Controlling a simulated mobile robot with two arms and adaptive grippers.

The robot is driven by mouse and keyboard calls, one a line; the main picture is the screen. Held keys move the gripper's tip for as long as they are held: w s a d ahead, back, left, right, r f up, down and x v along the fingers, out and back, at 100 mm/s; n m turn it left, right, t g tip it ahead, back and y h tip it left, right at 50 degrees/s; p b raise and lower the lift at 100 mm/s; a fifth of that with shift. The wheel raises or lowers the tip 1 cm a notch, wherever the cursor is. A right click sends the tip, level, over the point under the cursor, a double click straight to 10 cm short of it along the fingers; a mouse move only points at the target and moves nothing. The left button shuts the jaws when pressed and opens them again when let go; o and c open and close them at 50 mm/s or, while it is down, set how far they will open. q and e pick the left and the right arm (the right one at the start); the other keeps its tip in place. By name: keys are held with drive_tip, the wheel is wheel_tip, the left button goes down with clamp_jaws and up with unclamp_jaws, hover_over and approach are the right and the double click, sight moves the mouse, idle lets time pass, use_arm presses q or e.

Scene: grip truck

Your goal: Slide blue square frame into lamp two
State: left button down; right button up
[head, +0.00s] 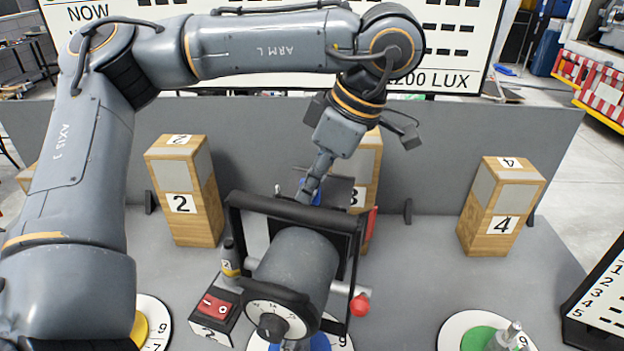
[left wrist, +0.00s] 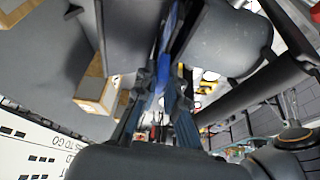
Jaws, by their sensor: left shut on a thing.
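Lamp two (head: 293,272) is a grey drum in a black yoke, standing over a blue disc (head: 320,342) at the front centre of the head view. My left gripper (head: 310,192) reaches down at the lamp's far side, just behind the yoke's top bar. It is shut on the blue square frame (left wrist: 170,38), which shows nearly edge-on between the fingers in the left wrist view. In the head view only a small blue patch of it shows; the lamp and gripper hide the rest. I cannot tell whether the frame sits in the lamp's holder. My right gripper is out of view.
Wooden blocks numbered 2 (head: 200,205) and 4 (head: 500,205) stand near the grey back wall (head: 440,150); block 3 (head: 370,165) is partly hidden behind my arm. A red-switch box (head: 215,308) stands left of the lamp. A green disc (head: 478,338) lies right.

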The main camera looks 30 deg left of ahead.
use_arm(q)
drive_tip(key=shift+f, duration=0.15)
idle(0.3)
drive_tip(key=shift+f+b, duration=0.8)
drive_tip(key=shift+f, duration=0.25)
drive_tip(key=c, duration=1)
unclamp_jaws()
drive_tip(key=shift+r, duration=0.1)
drive_tip(key=shift+r+p, duration=2.9)
drive_tip(key=shift+p, duration=0.6)
